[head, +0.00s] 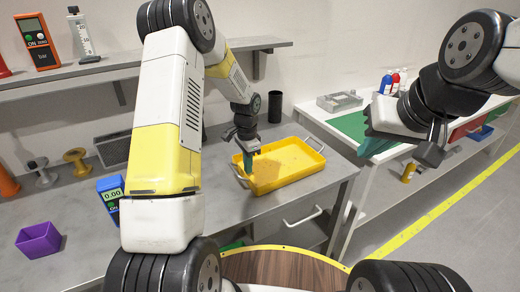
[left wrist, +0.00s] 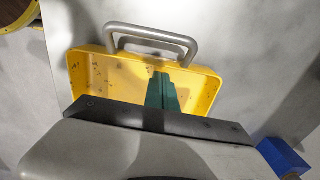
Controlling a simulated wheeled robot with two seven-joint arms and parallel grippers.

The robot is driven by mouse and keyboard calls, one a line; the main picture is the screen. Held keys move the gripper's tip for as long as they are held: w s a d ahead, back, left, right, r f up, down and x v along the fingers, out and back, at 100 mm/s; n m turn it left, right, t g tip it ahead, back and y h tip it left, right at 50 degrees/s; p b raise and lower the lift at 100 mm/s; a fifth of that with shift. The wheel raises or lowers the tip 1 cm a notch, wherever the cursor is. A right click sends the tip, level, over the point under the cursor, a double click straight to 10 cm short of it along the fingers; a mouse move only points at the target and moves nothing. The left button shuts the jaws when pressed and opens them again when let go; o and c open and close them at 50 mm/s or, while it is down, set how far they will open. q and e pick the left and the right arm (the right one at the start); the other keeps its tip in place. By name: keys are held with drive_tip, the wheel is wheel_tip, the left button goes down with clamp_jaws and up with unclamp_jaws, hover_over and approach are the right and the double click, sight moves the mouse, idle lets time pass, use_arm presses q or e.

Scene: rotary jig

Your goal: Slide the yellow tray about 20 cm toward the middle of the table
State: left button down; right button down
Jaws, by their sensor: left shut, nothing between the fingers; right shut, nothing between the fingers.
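The yellow tray (head: 290,181) lies on the grey table near its right end, with a grey handle at its left end and another at its right end. It also shows in the left wrist view (left wrist: 88,72), with one handle (left wrist: 150,35) in sight. My left gripper (head: 248,166) is shut and empty, its green fingers pointing down at the left part of the tray, inside the rim. I cannot tell whether they touch the tray. In the left wrist view the green fingers (left wrist: 161,92) overlap the tray's inside. My right gripper (head: 374,146) is shut and empty, by the white bench at right.
A black cup (head: 275,106) stands behind the tray. A shelf (head: 85,68) runs along the wall. Table between meter and tray is largely clear.

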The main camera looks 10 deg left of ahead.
use_arm(q)
drive_tip(key=shift+s+a, duration=0.35)
drive_tip(key=shift+a, duration=0.15)
drive_tip(key=s+a, duration=0.4)
drive_tip(key=a, duration=0.1)
drive_tip(key=s+a, duration=0.4)
drive_tip(key=a, duration=0.2)
drive_tip(key=s+a, duration=0.4)
drive_tip(key=a, duration=0.2)
drive_tip(key=shift+s+a, duration=0.15)
drive_tip(key=shift+s, duration=0.05)
drive_tip(key=shift+w, duration=0.1)
